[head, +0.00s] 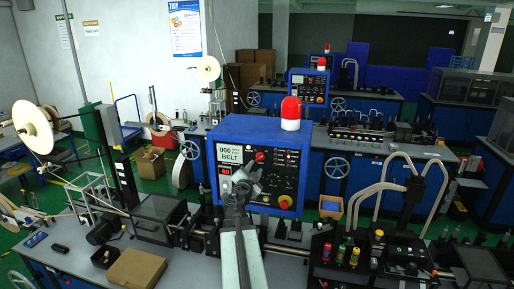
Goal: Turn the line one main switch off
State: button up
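A blue control box (262,133) with a dark front panel stands at the centre of the near bench. The panel has a display reading "000" and "BELT" (230,155), a small red-lit number readout (225,170), a red button (259,156) and a larger red knob (285,201) at the lower right. Which control is the line one main switch, and its position, cannot be told at this size. My gripper (241,179) is in front of the panel's lower left part and hides some of it. Its fingers are too small and dark to tell open from shut; contact is unclear.
A red beacon (290,112) tops the box. A cardboard-brown box (136,268) lies at the front left of the bench, and a white reel (33,127) stands at left. Pale hoses (384,187) and small bottles (340,252) are at right. Similar machines stand behind.

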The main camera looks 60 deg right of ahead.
aim_at(260, 159)
jog(key=x, duration=0.8)
jog(key=shift+f, duration=0.1)
jog(key=shift+a, duration=0.1)
